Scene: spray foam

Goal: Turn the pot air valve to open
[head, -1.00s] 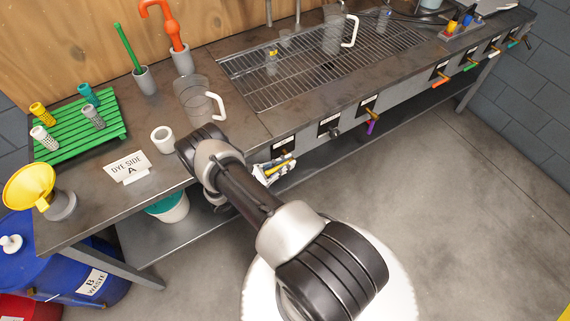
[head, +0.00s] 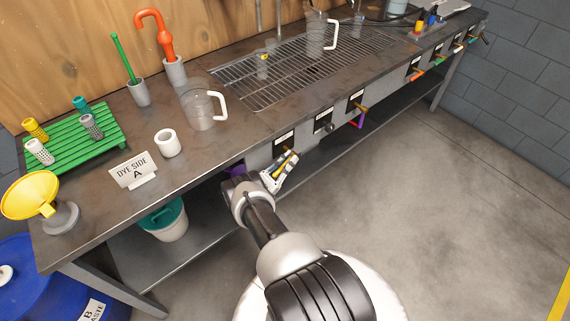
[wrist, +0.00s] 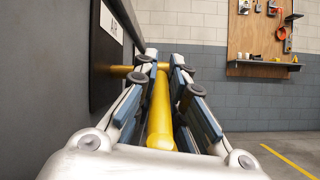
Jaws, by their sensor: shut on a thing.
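The pot air valve has a yellow lever, which shows between my fingers in the wrist view (wrist: 160,108). Its short brass stem enters the dark panel at the left, beside a white label (wrist: 112,24) reading "AIR". In the head view my gripper (head: 281,172) is at the bench's front panel, below the leftmost visible label (head: 284,140). My gripper is shut on the yellow lever, with a finger on each side. The fingers hide part of the lever, and its exact angle is hard to tell.
More valves line the bench front to the right, including one with a purple handle (head: 357,119). A clear pitcher (head: 201,108), a white cup (head: 167,143) and a "DYE SIDE A" sign (head: 132,170) stand on the bench. The floor at right is clear.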

